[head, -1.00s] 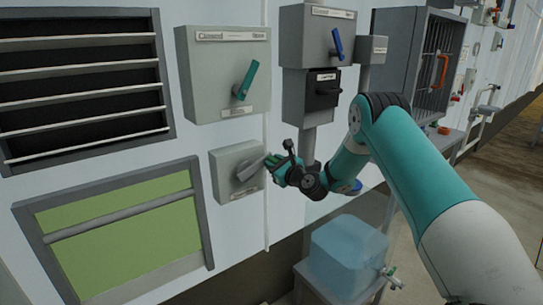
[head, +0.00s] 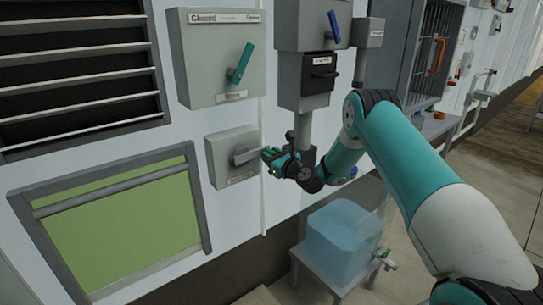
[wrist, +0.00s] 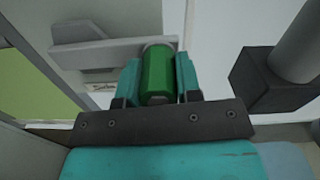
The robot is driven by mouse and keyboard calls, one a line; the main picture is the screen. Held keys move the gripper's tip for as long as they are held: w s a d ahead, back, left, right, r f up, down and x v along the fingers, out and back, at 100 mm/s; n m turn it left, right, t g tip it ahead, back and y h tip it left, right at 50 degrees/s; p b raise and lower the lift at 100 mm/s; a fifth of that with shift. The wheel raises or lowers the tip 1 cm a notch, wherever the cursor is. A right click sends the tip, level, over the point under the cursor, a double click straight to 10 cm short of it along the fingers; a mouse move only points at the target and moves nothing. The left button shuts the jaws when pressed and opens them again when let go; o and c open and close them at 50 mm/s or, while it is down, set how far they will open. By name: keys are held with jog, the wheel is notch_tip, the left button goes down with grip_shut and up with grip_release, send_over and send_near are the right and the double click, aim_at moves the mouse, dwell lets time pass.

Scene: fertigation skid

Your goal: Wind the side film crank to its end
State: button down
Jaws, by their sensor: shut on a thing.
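The side film crank is a grey arm (head: 246,156) on a small grey box (head: 222,168) on the wall, low between the green film window and the pipe. The arm points right and slightly up in the head view. In the wrist view the crank arm (wrist: 105,54) runs left from a green handle (wrist: 158,75). My gripper (head: 268,157) is at the arm's right end. In the wrist view my gripper (wrist: 158,82) is shut on the green handle, with one teal finger on each side. The handle is mostly hidden in the head view.
The green film window (head: 122,222) has a grey bar across it. Above the crank is a box with a teal lever (head: 241,62). A grey pipe (head: 303,130) stands right of the crank. A blue tank (head: 342,238) sits on a stand below my arm.

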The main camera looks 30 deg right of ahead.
jog(key=shift+s+f, duration=0.1)
jog(key=shift+f, duration=0.15)
jog(key=c, duration=0.8)
grip_release()
jog(key=shift+c, duration=0.2)
jog(key=shift+r, duration=0.1)
jog(key=s+d+b, duration=0.1)
jog(key=s+b, duration=0.3)
jog(key=s, duration=0.1)
jog(key=s+d+b, duration=0.1)
jog(key=s+b, duration=0.4)
jog(key=s, duration=0.1)
jog(key=s+d+b, duration=0.1)
jog(key=s+b, duration=0.4)
jog(key=s, duration=0.1)
jog(key=shift+d, duration=0.2)
